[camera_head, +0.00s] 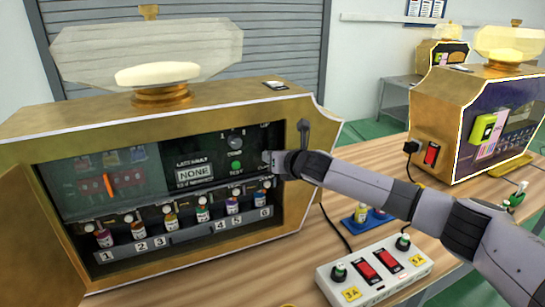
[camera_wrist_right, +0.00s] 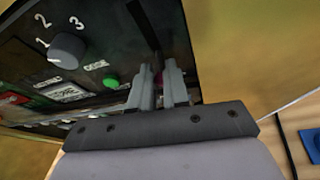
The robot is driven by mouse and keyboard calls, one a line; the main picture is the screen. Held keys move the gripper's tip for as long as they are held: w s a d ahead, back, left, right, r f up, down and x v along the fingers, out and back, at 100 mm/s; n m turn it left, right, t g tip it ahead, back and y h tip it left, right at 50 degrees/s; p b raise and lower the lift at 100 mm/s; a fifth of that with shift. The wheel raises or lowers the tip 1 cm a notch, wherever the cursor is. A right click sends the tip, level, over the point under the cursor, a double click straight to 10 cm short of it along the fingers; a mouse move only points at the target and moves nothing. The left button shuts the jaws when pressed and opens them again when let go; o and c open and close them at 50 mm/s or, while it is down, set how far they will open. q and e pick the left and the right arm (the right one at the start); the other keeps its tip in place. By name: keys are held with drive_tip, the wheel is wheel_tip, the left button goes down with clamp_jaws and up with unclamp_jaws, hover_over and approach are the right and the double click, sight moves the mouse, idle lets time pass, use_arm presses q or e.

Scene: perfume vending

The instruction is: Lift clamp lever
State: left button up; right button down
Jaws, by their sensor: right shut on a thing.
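The gold vending machine (camera_head: 200,115) stands open at the left, its dark panel showing. My right gripper (camera_head: 270,160) reaches in at the right side of this panel. In the right wrist view, its two fingers (camera_wrist_right: 159,88) are close together, shut on a thin part at the panel that I take for the clamp lever; the fingers hide most of it. A dark upright bar (camera_wrist_right: 143,30) shows just above the fingers. In the head view, a dark round-ended stick (camera_head: 303,128) rises just above my wrist. My left gripper is not in view.
A dial (camera_head: 234,142) and a green button (camera_head: 236,165) are left of the gripper. Several small bottles (camera_head: 203,210) stand in the numbered row below. A white switch box (camera_head: 375,268) lies on the wooden table. A second gold machine (camera_head: 447,110) stands at right.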

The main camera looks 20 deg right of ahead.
drive_tip(key=shift+r+g, duration=1)
drive_tip(key=shift+g, duration=0.5)
drive_tip(key=c, duration=1.3)
unclamp_jaws()
drive_tip(key=shift+r, duration=0.1)
drive_tip(key=shift+o, duration=0.2)
drive_tip(key=v, duration=0.7)
drive_tip(key=shift+b, duration=0.35)
drive_tip(key=shift+r, duration=0.1)
